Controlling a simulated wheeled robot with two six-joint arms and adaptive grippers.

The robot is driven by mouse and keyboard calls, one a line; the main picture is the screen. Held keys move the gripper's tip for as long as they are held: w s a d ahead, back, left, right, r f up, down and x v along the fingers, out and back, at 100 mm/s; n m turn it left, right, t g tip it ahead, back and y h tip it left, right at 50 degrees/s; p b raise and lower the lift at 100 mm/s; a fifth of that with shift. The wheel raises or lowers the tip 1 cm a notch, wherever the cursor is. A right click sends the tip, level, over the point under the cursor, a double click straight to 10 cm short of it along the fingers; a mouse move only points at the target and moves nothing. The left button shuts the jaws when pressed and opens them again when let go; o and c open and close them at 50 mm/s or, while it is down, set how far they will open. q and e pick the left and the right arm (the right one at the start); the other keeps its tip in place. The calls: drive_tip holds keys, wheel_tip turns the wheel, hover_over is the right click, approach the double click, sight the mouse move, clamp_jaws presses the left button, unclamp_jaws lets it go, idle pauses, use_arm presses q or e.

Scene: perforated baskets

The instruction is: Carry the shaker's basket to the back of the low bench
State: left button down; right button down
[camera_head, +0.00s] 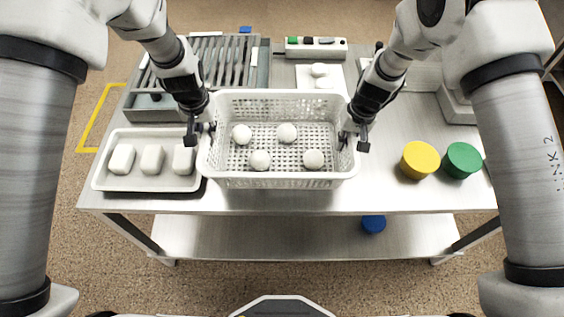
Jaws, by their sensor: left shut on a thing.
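A white perforated basket (278,181) stands at the middle of the front part of the metal bench (400,198); I cannot tell whether it touches the top. Several round white pieces, one of them a ball (287,132), lie inside on its floor. My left gripper (201,131) is shut on the basket's left end wall. My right gripper (353,139) is at the right end wall, with a finger on each side of the rim; how tightly it closes is unclear. I cannot make out a shaker.
A white tray (150,184) with white blocks is close to the basket's left. Yellow (420,159) and green (463,160) round things stand at right. Behind are a slotted rack (262,70), a white pad (309,78) and a switch strip (316,48). A blue thing (373,224) is on the lower shelf.

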sight(340, 153)
drive_tip(key=shift+a, duration=0.25)
use_arm(q)
drive_tip(key=shift+f, duration=0.15)
use_arm(e)
drive_tip(key=shift+f, duration=0.15)
